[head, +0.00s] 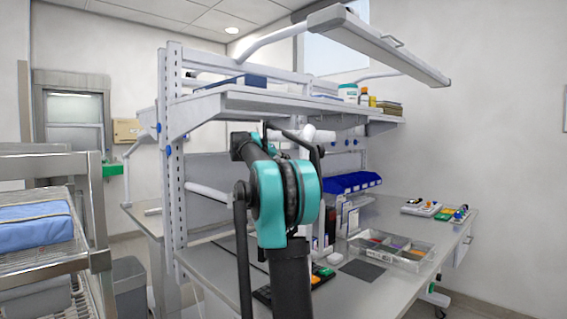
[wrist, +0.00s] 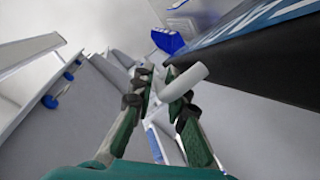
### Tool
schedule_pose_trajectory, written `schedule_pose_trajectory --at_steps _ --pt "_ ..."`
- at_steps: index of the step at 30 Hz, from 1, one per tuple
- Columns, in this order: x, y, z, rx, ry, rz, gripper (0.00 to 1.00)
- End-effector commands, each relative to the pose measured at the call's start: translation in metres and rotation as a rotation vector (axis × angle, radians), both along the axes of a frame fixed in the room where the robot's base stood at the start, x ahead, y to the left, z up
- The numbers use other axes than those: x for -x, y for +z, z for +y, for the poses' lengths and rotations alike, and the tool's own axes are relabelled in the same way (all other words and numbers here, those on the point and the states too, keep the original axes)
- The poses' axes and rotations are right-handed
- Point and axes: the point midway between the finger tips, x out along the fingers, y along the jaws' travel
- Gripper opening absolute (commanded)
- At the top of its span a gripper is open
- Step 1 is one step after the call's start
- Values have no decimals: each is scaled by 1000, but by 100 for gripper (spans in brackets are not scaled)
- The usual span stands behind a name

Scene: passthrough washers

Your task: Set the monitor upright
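A dark slab with a blue face and white lettering (wrist: 255,55) fills the upper right of the wrist view, tilted. It looks like the monitor, though only part of it shows. In the head view I cannot make the monitor out clearly; my arm covers the middle of the bench. My gripper (wrist: 158,72) shows two green and dark fingers, apart at the tips. A short white cylinder (wrist: 187,84) overlaps the right finger; I cannot tell whether it touches. A white cylinder (head: 308,133) also shows beside my arm in the head view.
The grey bench (head: 440,235) has a shelf (head: 270,100) above. A clear divided tray (head: 415,255), blue bins (head: 352,182) and a dark mat (head: 362,270) are right of my arm. A metal cart (head: 95,215) stands left. Open floor is hardly visible.

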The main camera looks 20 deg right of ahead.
Motion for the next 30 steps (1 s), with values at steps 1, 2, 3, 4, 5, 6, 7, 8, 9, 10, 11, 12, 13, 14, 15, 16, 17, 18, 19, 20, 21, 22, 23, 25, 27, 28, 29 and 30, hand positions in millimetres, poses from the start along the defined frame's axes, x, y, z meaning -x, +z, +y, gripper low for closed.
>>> schedule_pose_trajectory --at_steps 1,2,3,4,5,6,7,8,9,10,11,12,13,14,15,16,17,18,19,20,21,22,23,25,27,28,29,30 --pt "0 0 0 0 0 0 19" --pt "0 0 0 1 1 -1 19" --pt "0 0 0 1 1 -1 19" --pt "0 0 0 1 1 -1 19" --pt "0 0 0 1 1 -1 19" --pt "0 0 0 1 1 -1 19" --pt "0 0 0 1 1 -1 19" --pt "0 0 1 0 1 0 19" --pt "0 1 2 1 2 0 19" --pt "0 1 3 1 2 0 19" --pt "1 2 5 1 2 0 19" --pt "3 3 8 1 2 0 19" --pt "4 4 11 0 3 0 19" --pt "6 5 15 1 4 0 19" --pt "9 7 20 1 4 0 19" --pt "11 8 25 0 4 0 19" --pt "14 10 30 0 4 0 19" --pt "17 12 38 0 4 0 19" --pt "20 14 43 0 5 1 19" --pt "23 16 48 1 5 0 19" --pt "27 18 56 0 5 1 19" --pt "29 20 61 0 5 1 19" --pt "31 22 66 0 4 0 19" --pt "37 25 77 -1 4 0 19" --pt "42 28 86 1 4 0 19" --pt "43 30 89 0 3 0 19" --pt "45 31 92 0 3 0 19" --pt "47 32 95 1 2 0 19"
